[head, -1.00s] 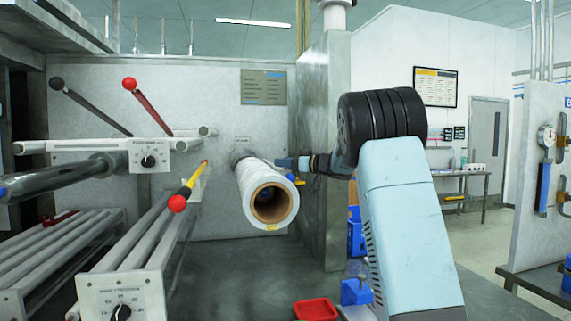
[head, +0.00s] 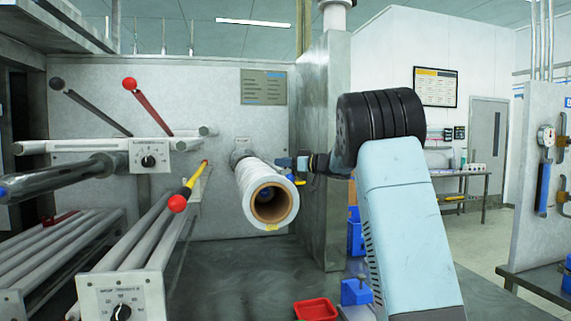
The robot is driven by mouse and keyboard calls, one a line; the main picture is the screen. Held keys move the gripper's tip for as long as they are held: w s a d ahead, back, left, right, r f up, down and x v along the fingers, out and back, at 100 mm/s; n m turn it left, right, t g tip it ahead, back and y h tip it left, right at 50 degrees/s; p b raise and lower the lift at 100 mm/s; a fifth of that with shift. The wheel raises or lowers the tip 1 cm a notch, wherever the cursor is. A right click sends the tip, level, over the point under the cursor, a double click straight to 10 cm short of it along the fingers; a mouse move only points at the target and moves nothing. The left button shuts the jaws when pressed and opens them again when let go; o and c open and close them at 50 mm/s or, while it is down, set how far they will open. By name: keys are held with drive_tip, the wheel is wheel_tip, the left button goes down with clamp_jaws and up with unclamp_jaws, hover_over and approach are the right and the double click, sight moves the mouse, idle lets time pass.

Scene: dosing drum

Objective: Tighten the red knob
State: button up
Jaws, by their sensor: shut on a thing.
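My arm reaches in from the right, and my gripper (head: 284,162) is at the far end of the white film roll (head: 257,190), on its right side. The gripper is small in view and its fingertips are partly hidden by the roll. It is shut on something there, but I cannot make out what. No red knob shows clearly at the gripper. Red balls show elsewhere: one on a red lever (head: 129,84) on the back panel, and one on a yellow-ended rod (head: 177,203) left of the roll. Both are well apart from the gripper.
A metal column (head: 325,180) stands close behind my forearm. Rails and rollers with a dial box (head: 122,300) fill the left. A red tray (head: 316,309) and a blue item (head: 356,292) are low at the centre. The floor (head: 485,245) at right is open.

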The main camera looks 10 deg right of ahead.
drive_tip(key=shift+h, duration=0.3)
drive_tip(key=m+t+h, duration=0.3)
drive_tip(key=m+h, duration=0.1)
drive_tip(key=shift+t+h, duration=0.3)
drive_tip(key=shift+m+t+h, duration=0.8)
drive_tip(key=shift+m+h, duration=1.1)
drive_tip(key=shift+h, duration=1)
drive_tip(key=shift+m+h, duration=0.7)
drive_tip(key=shift+h, duration=0.4)
drive_tip(key=o, duration=0.9)
drive_tip(key=s, duration=1.3)
drive_tip(key=shift+s, duration=0.4)
